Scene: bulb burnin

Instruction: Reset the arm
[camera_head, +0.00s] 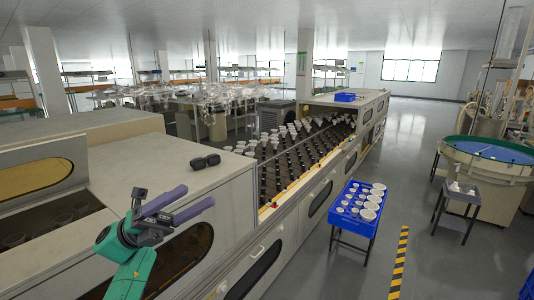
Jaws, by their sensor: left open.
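My left gripper (186,207) shows at the lower left, at the end of a green arm link. Its two purple fingers are spread apart with nothing between them. It is in front of the beige machine cabinet (215,180), near a dark oval window. My right gripper does not show in this view.
A long burn-in line (300,155) with rows of dark sockets and several white bulbs runs to the back. A blue crate (345,215) of white bulbs stands on a stand to the right. A dark object (206,161) lies on the cabinet top.

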